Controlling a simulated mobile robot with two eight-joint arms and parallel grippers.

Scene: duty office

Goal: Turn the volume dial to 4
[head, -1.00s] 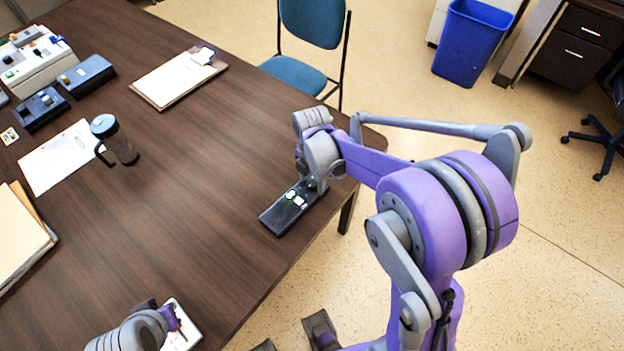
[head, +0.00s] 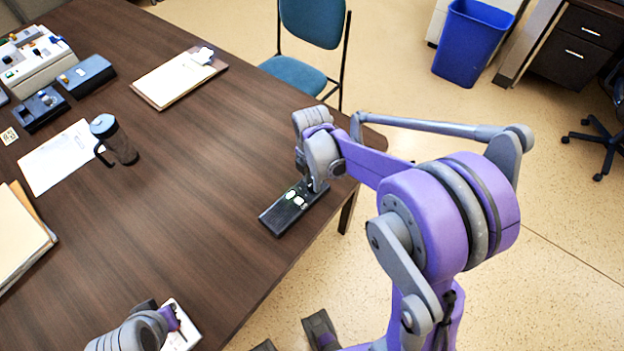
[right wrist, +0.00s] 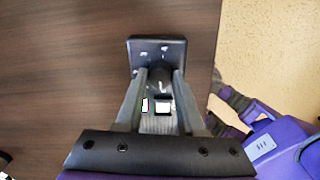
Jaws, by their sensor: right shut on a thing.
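A dark, box-shaped device (head: 283,216) with small white and green marks lies on the table near its right edge. In the right wrist view its black panel (right wrist: 158,46) shows small light marks, and a dark knob, the volume dial (right wrist: 157,76), stands out from it. My right gripper (right wrist: 159,84) comes down over this end of the device, its two fingers closed on either side of the dial. In the head view its fingertips are mostly hidden by the wrist. The dial's number cannot be read. My left gripper (head: 165,318) is low at the left; its fingers are not clear.
The brown table (head: 200,170) is bare around the device. A blue chair (head: 300,75) stands behind the table. A white item (head: 183,330) is beside my left gripper.

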